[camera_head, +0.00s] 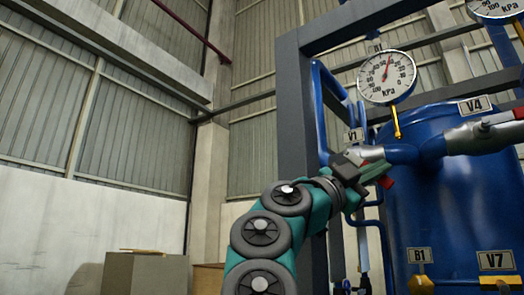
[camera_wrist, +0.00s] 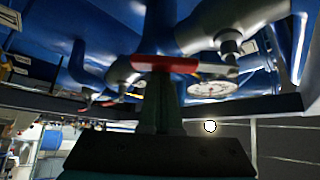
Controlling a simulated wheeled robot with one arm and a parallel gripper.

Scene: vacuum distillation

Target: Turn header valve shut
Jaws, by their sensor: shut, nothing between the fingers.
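A valve with a red lever handle (camera_wrist: 180,65) shows close up in the wrist view, on a grey pipe body (camera_wrist: 195,38). In the head view only small red parts (camera_head: 386,181) show beside my gripper (camera_head: 368,165), at the grey and blue pipe under the V1 plate (camera_head: 354,136). My gripper's shut fingers (camera_wrist: 165,88) hold nothing. Their tips are right at the red handle in the wrist view and overlap it; I cannot tell whether they touch. The handle's pivot is partly hidden. Which tag names the header valve cannot be told.
A kPa gauge (camera_head: 387,77) stands above the pipe. A blue tank (camera_head: 445,215) is at right, with V4 (camera_head: 475,105), V7 (camera_head: 496,261) and B1 (camera_head: 419,255) plates. A dark frame post (camera_head: 291,120) stands near my arm. A grey box (camera_head: 145,273) is at lower left.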

